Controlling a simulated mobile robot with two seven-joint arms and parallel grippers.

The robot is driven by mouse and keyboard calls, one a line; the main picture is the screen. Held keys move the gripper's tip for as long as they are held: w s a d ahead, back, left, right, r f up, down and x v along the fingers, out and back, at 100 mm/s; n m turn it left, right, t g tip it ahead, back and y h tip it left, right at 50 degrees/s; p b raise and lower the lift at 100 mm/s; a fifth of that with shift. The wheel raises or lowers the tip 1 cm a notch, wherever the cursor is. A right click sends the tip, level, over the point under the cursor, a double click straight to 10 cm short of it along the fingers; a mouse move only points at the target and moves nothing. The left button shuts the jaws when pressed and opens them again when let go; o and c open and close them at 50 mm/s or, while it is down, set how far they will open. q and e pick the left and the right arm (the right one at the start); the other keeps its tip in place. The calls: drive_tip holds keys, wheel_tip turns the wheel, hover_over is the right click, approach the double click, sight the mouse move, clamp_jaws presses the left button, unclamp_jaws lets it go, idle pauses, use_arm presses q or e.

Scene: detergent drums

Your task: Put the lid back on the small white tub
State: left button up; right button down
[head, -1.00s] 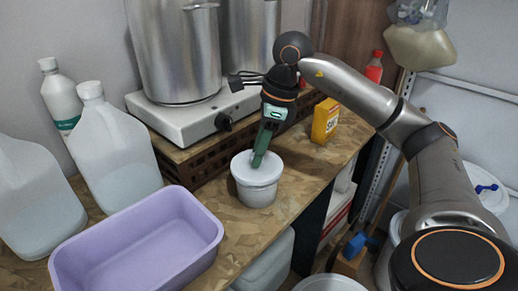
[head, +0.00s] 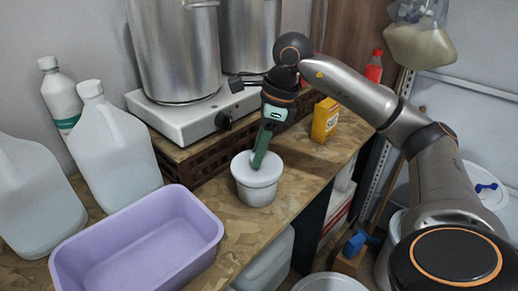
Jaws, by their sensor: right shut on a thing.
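The small white tub (head: 257,192) stands upright on the wooden counter. Its white lid (head: 270,167) lies over the tub's mouth and looks about level; I cannot tell whether it is pressed fully down. My right gripper (head: 259,160) points down from above with its green fingers at the lid's top, shut on the lid. The grip point itself is small and partly hidden by the fingers. My left gripper is not in view.
A lilac basin (head: 70,262) stands at the front left of the tub. Large translucent jugs (head: 115,150) stand at the left. A hotplate (head: 190,122) with steel pots is behind. A yellow box (head: 325,120) stands to the right. The counter's edge is close right of the tub.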

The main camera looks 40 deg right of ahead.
unclamp_jaws()
idle(0.7)
drive_tip(key=shift+r+p, duration=3.25)
drive_tip(key=shift+r, duration=0.25)
drive_tip(key=shift+c, duration=0.4)
clamp_jaws()
drive_tip(key=shift+f, duration=0.2)
